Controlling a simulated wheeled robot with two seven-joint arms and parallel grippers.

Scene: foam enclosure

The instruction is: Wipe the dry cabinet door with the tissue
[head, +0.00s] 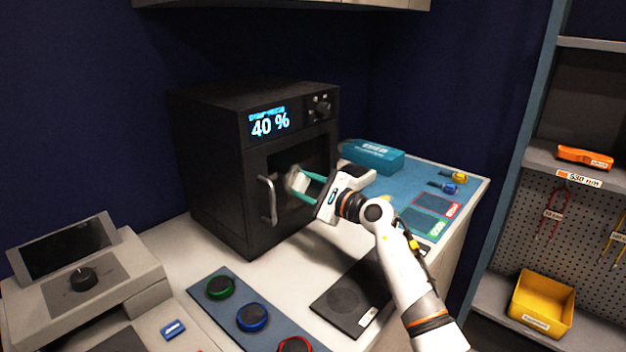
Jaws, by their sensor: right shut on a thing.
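The dry cabinet (215,155) is a black box on the counter with a lit display reading 40 %. Its door (257,170) has a dark window and a vertical metal handle (268,200), and looks shut. My right gripper (298,182) is in front of the right part of the door. It is shut on a small whitish piece, the tissue (296,180), held at the window. Whether the tissue touches the glass is hard to tell. The gripper and tissue hide part of the window. My left gripper is not in view.
A teal box (372,157) lies on a blue mat (415,178) right of the cabinet. A black plate (350,298) and a strip with coloured round pads (251,317) lie in front. A grey console (85,285) stands at left. A pegboard shelf with a yellow bin (541,303) is at right.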

